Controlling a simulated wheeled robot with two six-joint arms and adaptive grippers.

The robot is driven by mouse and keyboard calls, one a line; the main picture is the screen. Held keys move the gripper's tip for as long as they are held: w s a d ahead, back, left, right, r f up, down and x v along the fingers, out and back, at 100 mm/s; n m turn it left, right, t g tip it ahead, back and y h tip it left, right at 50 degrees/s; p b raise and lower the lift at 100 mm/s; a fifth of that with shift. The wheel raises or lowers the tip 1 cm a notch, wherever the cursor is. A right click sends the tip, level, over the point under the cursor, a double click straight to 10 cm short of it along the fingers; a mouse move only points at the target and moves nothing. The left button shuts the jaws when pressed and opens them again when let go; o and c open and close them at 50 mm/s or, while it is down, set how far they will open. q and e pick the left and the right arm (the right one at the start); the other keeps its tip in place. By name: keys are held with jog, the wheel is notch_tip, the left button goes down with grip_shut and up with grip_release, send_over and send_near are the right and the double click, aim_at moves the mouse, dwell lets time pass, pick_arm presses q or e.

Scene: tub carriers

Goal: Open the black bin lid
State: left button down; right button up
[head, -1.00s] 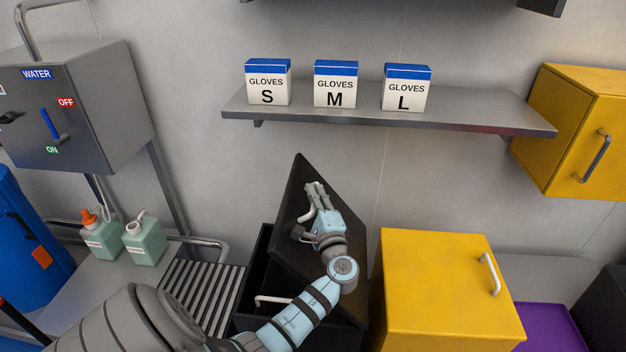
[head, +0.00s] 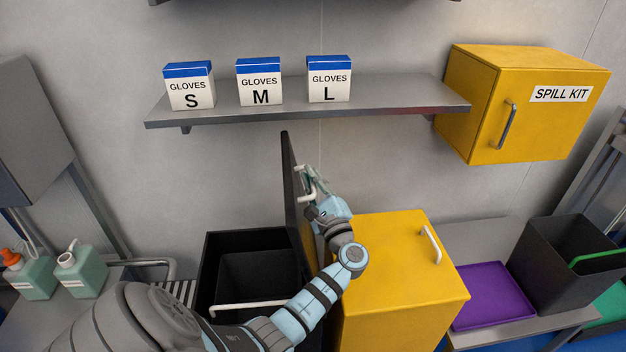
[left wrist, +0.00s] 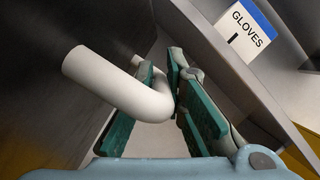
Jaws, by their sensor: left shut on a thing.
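The black bin (head: 222,243) stands below the shelf, left of the yellow box, with its dark inside showing. Its black lid (head: 290,185) stands up steeply at the bin's right side, seen nearly edge-on. My left gripper (head: 312,186) is on the lid's right face, shut on the white lid handle (left wrist: 120,85). In the left wrist view, the bent white bar of the handle passes between the teal fingers (left wrist: 168,112), beside the dark lid surface. My right gripper is not in view.
A yellow box (head: 400,275) stands close on the bin's right, below my left forearm. A shelf (head: 390,100) with glove boxes is above. A purple tray (head: 492,295) and an open dark bin (head: 560,270) are farther right. Green-white jugs (head: 85,268) stand at left.

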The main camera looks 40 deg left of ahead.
pick_arm(q)
jog(key=shift+f, duration=0.15)
jog(key=c, duration=1.7)
grip_release()
jog(key=shift+o, duration=0.2)
jog(key=v, duration=1.2)
jog(key=shift+s, duration=0.15)
